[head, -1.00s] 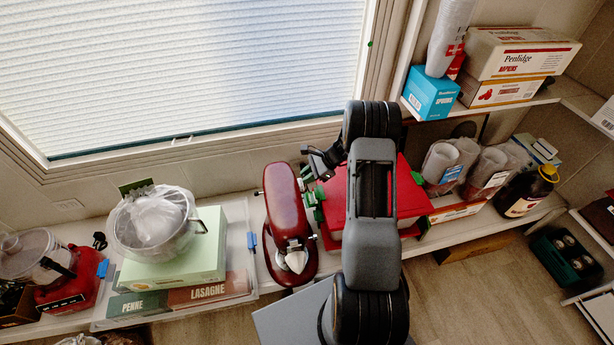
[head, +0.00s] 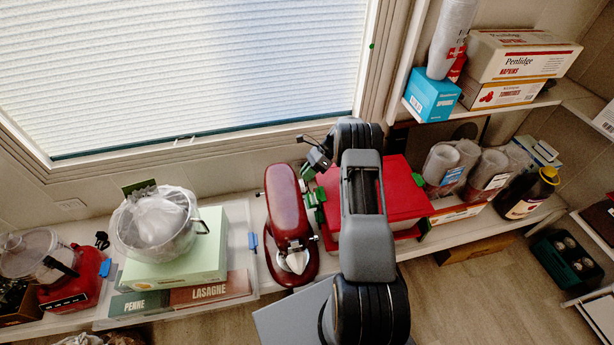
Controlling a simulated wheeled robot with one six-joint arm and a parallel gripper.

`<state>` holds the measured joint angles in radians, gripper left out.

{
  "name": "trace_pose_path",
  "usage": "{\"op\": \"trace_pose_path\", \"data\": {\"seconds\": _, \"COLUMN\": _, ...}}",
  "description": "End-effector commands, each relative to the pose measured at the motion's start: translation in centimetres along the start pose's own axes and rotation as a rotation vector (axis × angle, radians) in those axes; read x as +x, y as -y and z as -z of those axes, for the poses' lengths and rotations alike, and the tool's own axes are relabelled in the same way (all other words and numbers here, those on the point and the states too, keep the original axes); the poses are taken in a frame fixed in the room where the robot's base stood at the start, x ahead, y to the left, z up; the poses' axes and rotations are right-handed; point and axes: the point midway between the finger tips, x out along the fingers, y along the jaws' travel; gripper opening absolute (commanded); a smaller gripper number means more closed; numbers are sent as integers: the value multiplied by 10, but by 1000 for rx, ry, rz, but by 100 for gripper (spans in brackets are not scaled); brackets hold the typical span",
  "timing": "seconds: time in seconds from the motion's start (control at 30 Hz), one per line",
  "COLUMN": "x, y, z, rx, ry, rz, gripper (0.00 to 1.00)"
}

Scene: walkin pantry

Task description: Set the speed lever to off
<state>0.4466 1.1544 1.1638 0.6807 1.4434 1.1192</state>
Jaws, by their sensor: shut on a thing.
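A dark red stand mixer (head: 290,225) stands on the shelf under the window, its pale pointed beater hub at the front. Its speed lever cannot be made out from here. My gripper (head: 304,143) is at the upper right of the mixer's head in the picture, near its back end. The jaws are small and dark here. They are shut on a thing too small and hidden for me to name. My arm covers part of the area right of the mixer.
A red box (head: 405,190) with green clips sits close on the mixer's right. The window blind (head: 180,70) is behind. Clear cups (head: 440,163) and a dark bottle (head: 527,193) stand further right.

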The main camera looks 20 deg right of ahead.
Motion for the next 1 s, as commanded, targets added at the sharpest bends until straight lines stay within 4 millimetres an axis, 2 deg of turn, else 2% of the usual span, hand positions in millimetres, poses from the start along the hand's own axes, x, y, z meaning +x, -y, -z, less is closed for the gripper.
{"op": "trace_pose_path", "data": {"seconds": 0.37, "x": 2, "y": 8, "z": 2, "rx": 90, "ry": 5, "rz": -88, "gripper": 0}}
{"op": "trace_pose_path", "data": {"seconds": 0.83, "x": 1, "y": 8, "z": 2, "rx": 99, "ry": 6, "rz": -96, "gripper": 0}}
{"op": "trace_pose_path", "data": {"seconds": 0.87, "x": 1, "y": 8, "z": 2, "rx": 99, "ry": 6, "rz": -96, "gripper": 20}}
{"op": "trace_pose_path", "data": {"seconds": 1.0, "x": 1, "y": 8, "z": 2, "rx": 99, "ry": 6, "rz": -97, "gripper": 33}}
